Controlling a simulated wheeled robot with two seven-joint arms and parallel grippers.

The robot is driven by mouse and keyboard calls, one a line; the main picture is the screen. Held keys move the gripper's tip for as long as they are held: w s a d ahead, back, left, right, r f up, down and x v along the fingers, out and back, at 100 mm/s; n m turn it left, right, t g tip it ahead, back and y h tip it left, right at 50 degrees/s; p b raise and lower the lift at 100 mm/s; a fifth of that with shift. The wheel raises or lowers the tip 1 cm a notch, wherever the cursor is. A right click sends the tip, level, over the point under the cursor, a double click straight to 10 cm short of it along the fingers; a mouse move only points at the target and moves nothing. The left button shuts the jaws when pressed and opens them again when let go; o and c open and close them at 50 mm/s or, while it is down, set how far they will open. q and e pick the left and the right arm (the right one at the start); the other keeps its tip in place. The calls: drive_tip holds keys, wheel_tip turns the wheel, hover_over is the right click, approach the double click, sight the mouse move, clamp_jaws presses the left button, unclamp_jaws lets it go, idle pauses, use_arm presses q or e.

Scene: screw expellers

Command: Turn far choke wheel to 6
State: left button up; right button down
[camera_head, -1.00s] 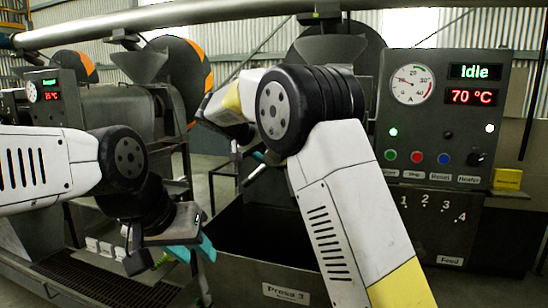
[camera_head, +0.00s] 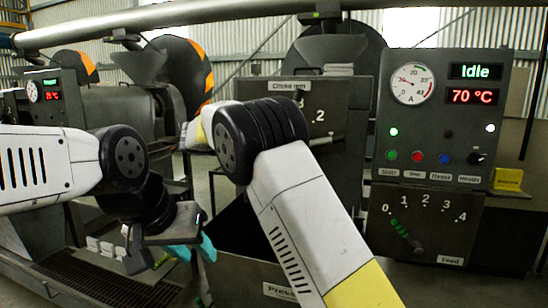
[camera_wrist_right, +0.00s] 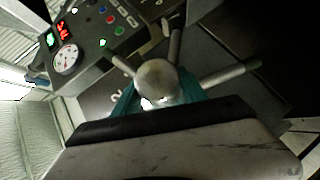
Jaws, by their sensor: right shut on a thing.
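The choke panel (camera_head: 345,125) stands in the middle of the head view, with a "Choke mm" label and a few numbers showing. My right arm covers much of it. A grey bar, probably a wheel spoke (camera_head: 325,141), sticks out past the arm. In the right wrist view the choke wheel (camera_wrist_right: 158,80) shows a round metal end, with several spokes fanning out behind. The teal fingers of my right gripper (camera_wrist_right: 158,98) are shut on it. The wheel's setting cannot be read. My left gripper (camera_head: 193,250) hangs open and empty at the lower left, away from the wheel.
The control box (camera_head: 445,115) at the right reads Idle and 70 °C. Below it is the Feed plate (camera_head: 450,225) with a green-tipped lever. Another press (camera_head: 130,105) stands at the back left. A dark bin labelled as a press (camera_head: 235,275) lies below my right arm.

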idle(0.3)
drive_tip(key=c, duration=0.6)
unclamp_jaws()
drive_tip(key=v, duration=0.8)
